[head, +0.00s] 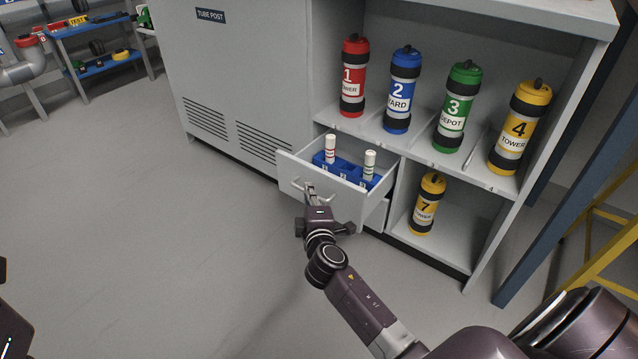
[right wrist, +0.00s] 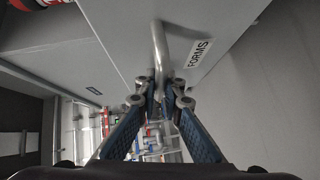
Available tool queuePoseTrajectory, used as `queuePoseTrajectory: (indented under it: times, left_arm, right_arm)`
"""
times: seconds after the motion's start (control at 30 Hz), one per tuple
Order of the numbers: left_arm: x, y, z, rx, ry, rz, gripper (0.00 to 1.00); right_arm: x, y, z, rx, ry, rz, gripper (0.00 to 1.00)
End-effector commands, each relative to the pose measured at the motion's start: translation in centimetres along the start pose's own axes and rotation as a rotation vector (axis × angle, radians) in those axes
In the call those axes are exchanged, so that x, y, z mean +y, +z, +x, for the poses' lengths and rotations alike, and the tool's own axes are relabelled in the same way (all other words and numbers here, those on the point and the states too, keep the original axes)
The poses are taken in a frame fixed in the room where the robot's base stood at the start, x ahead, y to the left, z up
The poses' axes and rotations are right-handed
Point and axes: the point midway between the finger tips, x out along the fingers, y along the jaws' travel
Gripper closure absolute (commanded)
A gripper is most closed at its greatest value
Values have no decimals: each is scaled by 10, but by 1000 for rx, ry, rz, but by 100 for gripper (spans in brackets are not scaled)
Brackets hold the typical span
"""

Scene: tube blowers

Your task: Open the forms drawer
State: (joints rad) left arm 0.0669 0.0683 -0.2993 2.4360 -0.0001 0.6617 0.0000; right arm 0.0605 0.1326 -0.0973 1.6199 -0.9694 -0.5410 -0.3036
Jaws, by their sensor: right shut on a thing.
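The forms drawer (head: 291,169) is pulled out from the grey cabinet, in the head view. The metal drawer handle (right wrist: 160,45) is beside the FORMS label (right wrist: 199,54) in the right wrist view. My right gripper (head: 310,190) is at the drawer front, shut on the handle, with its blue fingers (right wrist: 158,95) either side of the bar.
Red, blue, green and yellow canisters (head: 403,90) stand on the shelf above. Another yellow canister (head: 428,205) stands in the lower bay right of the drawer. The floor (head: 180,240) in front and to the left is clear.

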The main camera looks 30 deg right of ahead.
Motion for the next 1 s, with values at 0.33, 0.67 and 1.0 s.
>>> queuePoseTrajectory:
  times: [0.33,0.67,1.0]
  left_arm:
    - [-1,0,0,2,-10,-1,60]
    - [-2,-4,2,12,-12,-1,60]
    - [-1,-4,3,14,-10,-1,60]
  right_arm:
    - [-10,-23,-25,-3,-4,-1,100]
    - [-11,-28,-30,-4,-3,-2,100]
    - [-11,-28,-30,-4,-3,-2,84]
